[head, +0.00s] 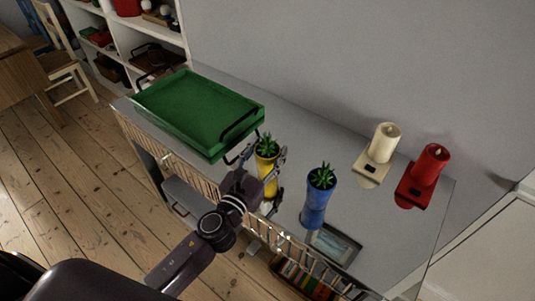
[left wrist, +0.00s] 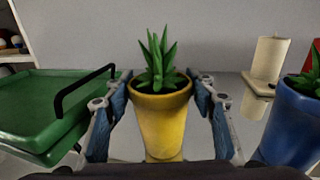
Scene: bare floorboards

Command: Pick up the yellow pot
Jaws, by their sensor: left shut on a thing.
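The yellow pot (head: 265,176) holds a green spiky plant and stands upright at the front part of the grey cabinet top, in the middle of the head view. My left gripper (head: 269,168) is around it, shut on its sides. In the left wrist view the yellow pot (left wrist: 162,122) sits between the two fingers of my left gripper (left wrist: 161,98). I cannot tell whether its base touches the top. My right gripper is not in view.
A green tray (head: 190,108) lies just left of the pot. A blue pot (head: 315,200) with a plant stands to the right. A white candle (head: 384,142) and a red candle (head: 431,164) stand on holders farther right. A picture frame (head: 335,244) lies near the front edge.

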